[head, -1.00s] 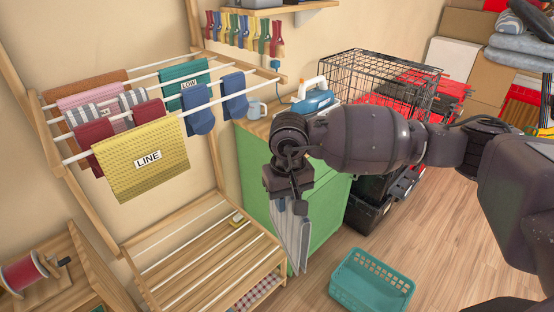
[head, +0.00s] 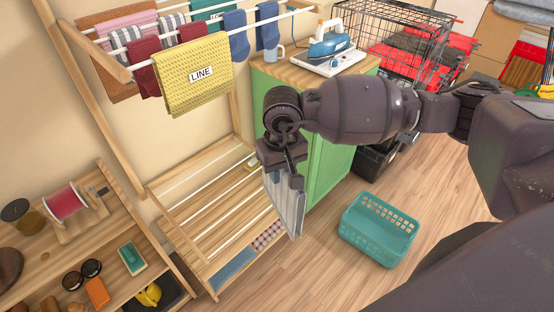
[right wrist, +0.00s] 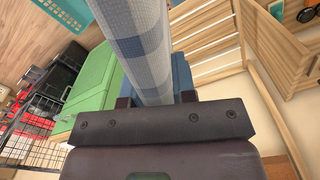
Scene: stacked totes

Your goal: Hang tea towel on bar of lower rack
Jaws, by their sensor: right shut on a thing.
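My right gripper (head: 284,172) is shut on the tea towel (head: 290,207), a pale cloth with blue-grey checks. The towel hangs down from the jaws in a narrow folded strip. It also shows in the right wrist view (right wrist: 138,45), running away from the gripper (right wrist: 158,103). The lower rack (head: 181,235) is a wooden frame with white bars (head: 205,178). In the head view the gripper and towel appear over its right side; the gap between towel and bars is hard to judge. My left gripper is not in view.
The upper rack holds several cloths and socks, including a yellow LINE towel (head: 193,75). A green cabinet (head: 328,160) with an iron (head: 330,45) stands behind my right gripper. A teal basket (head: 378,229) sits on the floor. A wooden shelf (head: 75,240) with small items is at left.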

